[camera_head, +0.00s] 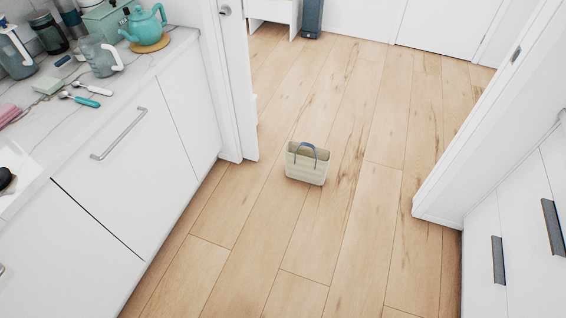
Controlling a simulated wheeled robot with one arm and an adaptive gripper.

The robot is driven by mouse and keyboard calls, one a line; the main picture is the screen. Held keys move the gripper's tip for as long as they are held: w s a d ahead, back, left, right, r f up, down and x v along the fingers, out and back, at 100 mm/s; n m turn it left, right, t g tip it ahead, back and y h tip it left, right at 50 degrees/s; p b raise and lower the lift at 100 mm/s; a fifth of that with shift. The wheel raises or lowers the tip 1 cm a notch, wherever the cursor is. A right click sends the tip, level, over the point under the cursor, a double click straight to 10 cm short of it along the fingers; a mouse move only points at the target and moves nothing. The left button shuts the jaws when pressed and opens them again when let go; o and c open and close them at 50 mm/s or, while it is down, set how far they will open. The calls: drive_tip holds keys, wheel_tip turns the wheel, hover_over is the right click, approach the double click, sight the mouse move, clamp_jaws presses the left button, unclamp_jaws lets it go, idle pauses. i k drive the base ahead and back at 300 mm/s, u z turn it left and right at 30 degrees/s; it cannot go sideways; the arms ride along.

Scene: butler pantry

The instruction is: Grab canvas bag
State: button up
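A small cream canvas bag (306,167) with blue-grey handles stands upright on the wooden floor, near the middle of the head view. It stands in the doorway, a little right of the left door frame and apart from it. One handle arches up above the opening. The inside of the bag is mostly hidden. My gripper is not in view.
A white counter (150,66) with a teal teapot (143,24), jugs and spoons lines the left side. White drawers (520,230) and a door frame (470,120) stand on the right. The wooden floor (285,245) in front of the bag is clear.

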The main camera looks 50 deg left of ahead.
sight(305, 162)
drive_tip(key=u, duration=1.35)
drive_tip(key=k, duration=1)
drive_tip(key=z, duration=0.85)
drive_tip(key=i, duration=1.75)
drive_tip(key=u, duration=0.95)
drive_tip(key=i, duration=1)
drive_tip(key=u, duration=1.5)
drive_tip(key=i, duration=0.5)
drive_tip(key=u, duration=0.45)
